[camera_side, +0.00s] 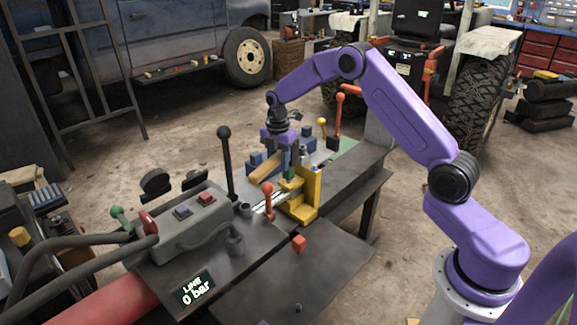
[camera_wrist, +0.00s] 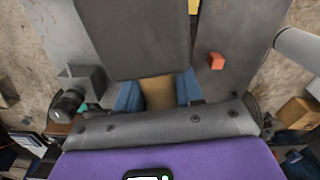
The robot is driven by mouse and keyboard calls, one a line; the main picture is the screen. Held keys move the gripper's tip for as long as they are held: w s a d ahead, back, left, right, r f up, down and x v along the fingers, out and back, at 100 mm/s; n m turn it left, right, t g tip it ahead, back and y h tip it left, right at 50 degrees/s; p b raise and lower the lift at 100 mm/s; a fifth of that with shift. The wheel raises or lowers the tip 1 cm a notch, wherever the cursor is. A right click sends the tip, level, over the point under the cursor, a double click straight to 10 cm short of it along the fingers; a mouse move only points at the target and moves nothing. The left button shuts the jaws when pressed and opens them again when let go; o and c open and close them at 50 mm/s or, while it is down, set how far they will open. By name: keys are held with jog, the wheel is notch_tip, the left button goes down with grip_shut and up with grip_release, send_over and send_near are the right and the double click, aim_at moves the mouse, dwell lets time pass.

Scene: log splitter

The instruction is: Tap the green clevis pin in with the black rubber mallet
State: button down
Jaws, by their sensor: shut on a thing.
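My gripper (camera_side: 284,155) is above the splitter bed, pointing down, beside the yellow bracket (camera_side: 312,185). In the wrist view its blue fingers (camera_wrist: 158,95) are closed on the tan wooden handle of the mallet (camera_wrist: 158,90). The mallet's large dark head (camera_wrist: 135,38) fills the upper middle of that view and hides what lies beneath. In the side view the tan handle (camera_side: 265,168) slants down to the left from the fingers; the head is hard to make out there. A small green piece, seemingly the clevis pin (camera_side: 290,185), shows at the yellow bracket, just below my gripper.
An orange-red block (camera_side: 299,243) lies on the grey plate in front. A tall black-knobbed lever (camera_side: 225,150) and an orange-knobbed lever (camera_side: 268,195) stand left of the bracket. Another red lever (camera_side: 337,115) rises behind. A display (camera_side: 195,290) reads "LINE 0 bar".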

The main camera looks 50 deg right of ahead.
jog(key=shift+r, duration=0.1)
dwell(0.6)
jog(key=shift+r, duration=0.1)
jog(key=shift+r, duration=0.4)
dwell(0.3)
jog(key=shift+f, duration=0.75)
dwell(0.4)
jog(key=shift+r, duration=0.5)
